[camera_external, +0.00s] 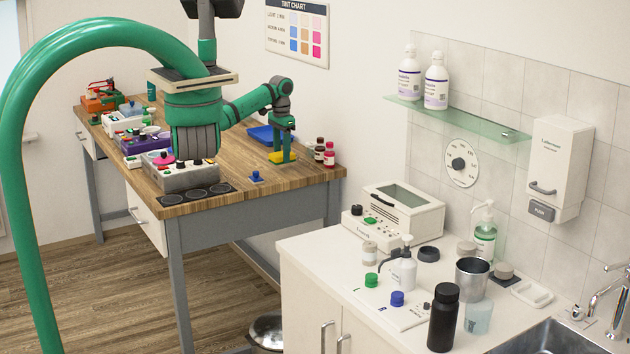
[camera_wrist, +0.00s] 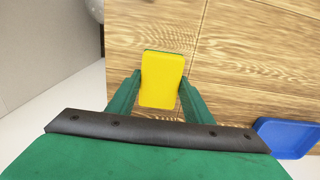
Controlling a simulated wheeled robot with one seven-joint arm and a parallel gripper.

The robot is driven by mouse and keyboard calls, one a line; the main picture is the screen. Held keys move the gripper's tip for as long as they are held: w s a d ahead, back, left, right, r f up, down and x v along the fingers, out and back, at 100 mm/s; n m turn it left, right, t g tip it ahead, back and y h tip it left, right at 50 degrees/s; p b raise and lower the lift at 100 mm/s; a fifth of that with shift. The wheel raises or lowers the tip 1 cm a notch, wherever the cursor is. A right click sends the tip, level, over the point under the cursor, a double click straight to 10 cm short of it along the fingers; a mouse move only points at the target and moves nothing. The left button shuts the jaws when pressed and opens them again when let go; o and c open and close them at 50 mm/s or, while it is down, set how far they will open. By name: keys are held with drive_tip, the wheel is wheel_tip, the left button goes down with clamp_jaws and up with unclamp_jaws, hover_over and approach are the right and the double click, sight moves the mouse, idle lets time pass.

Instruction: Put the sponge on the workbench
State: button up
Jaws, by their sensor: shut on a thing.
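The sponge (camera_external: 283,157) is a yellow block with a thin green layer. It is at the wooden workbench (camera_external: 300,175), near the bench's right rear edge. My gripper (camera_external: 284,150) points down from above and is shut on the sponge. In the wrist view the sponge (camera_wrist: 161,80) sits between the two green fingers of my gripper (camera_wrist: 160,95), with the bench's wood grain (camera_wrist: 240,45) below it. I cannot tell whether the sponge touches the bench top or is slightly above it.
A blue tray (camera_external: 262,135) lies behind the sponge, also in the wrist view (camera_wrist: 285,137). Red and dark bottles (camera_external: 329,155) stand close to its right. A small blue-knobbed item (camera_external: 255,176) is in front. Boxes and devices fill the left side; bare wood lies around the sponge.

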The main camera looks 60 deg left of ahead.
sight(282, 160)
drive_tip(key=shift+w+a+f, duration=0.1)
drive_tip(key=shift+w+f, duration=0.05)
drive_tip(key=shift+f, duration=1.55)
drive_tip(key=shift+f, duration=0.15)
drive_tip(key=o, duration=1)
wheel_tip(282, 160, up, 12)
drive_tip(key=shift+r, duration=0.2)
